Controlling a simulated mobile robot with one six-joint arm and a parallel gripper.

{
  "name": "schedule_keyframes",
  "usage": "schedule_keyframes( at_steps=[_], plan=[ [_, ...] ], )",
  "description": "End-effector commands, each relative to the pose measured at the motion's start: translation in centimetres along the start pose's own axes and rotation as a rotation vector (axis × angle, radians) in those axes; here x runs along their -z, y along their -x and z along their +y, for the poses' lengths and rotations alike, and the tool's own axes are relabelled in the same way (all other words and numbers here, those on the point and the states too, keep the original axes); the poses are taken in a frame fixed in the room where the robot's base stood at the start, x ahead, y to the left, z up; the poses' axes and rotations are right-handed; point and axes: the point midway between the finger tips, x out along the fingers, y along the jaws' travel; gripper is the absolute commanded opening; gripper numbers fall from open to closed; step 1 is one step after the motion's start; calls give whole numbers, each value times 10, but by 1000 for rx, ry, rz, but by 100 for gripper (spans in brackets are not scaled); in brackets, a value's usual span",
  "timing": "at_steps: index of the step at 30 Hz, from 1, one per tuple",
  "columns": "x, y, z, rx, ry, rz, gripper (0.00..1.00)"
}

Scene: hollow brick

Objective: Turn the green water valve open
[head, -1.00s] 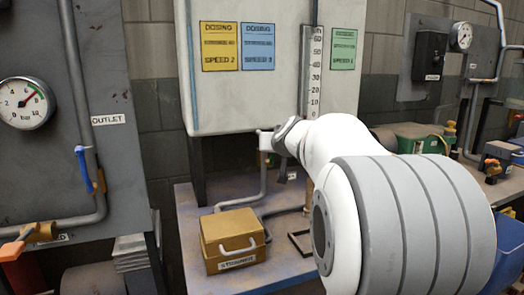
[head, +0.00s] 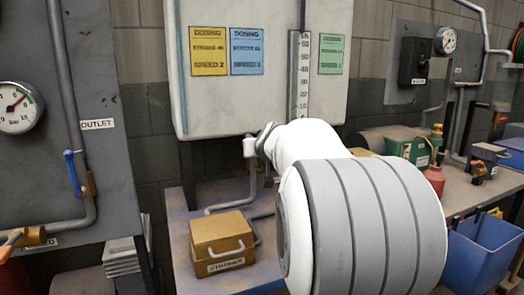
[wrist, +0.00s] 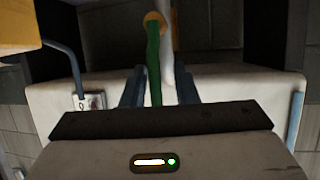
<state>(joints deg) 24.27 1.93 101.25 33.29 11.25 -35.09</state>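The green valve lever (wrist: 154,65) shows in the wrist view, hanging from a yellow-orange hub (wrist: 153,20). A pale pipe (wrist: 167,60) runs close along its right side. My gripper (wrist: 160,88) is open, with its two dark fingers apart. The lower ends of the lever and pipe appear between the fingers; I cannot tell whether either finger touches the lever.
A yellow box (head: 222,243) sits on the bench below the white dosing tank (head: 265,105). A blue-handled valve (head: 74,172) is on the grey panel at left. A blue bin (head: 480,250) stands at right. A yellow object (wrist: 20,25) shows in the wrist view's upper left corner.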

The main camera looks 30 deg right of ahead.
Motion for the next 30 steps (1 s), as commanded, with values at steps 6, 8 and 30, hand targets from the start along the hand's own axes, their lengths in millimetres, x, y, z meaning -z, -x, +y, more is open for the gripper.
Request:
schedule_keyframes(
  at_steps=[6, 8, 30],
  plan=[
    [-1, 0, 3, -4, -1, -1, 32],
    [-1, 0, 3, -5, -2, -1, 32],
    [-1, 78, 2, -5, -1, -1, 32]
  ],
)
